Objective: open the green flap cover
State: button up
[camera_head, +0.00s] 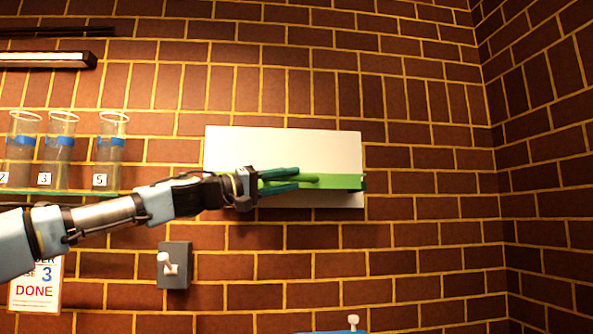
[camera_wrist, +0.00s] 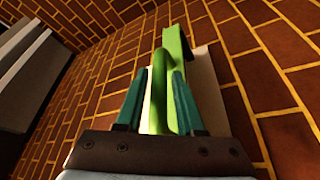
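The green flap cover (camera_head: 335,182) is a long bright green bar on the lower part of a pale panel (camera_head: 290,145) on the brick wall. It also shows in the wrist view (camera_wrist: 177,45). A rounded green handle (camera_head: 308,180) stands out from it towards me. My gripper (camera_head: 299,178) is at the flap, its teal fingers one above and one below the handle. In the wrist view my fingers (camera_wrist: 160,72) stand apart on both sides of the handle (camera_wrist: 163,75). I cannot tell whether they press on it.
Several glass tubes (camera_head: 60,150) with blue bands stand on a shelf at the left. A grey switch box (camera_head: 175,265) is below my arm. A sign reading DONE (camera_head: 35,290) is at the lower left. The wall right of the panel is bare.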

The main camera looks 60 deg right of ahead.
jog(key=shift+p+x, duration=0.35)
jog(key=shift+x, duration=0.9)
jog(key=shift+c, duration=0.4)
grip_shut()
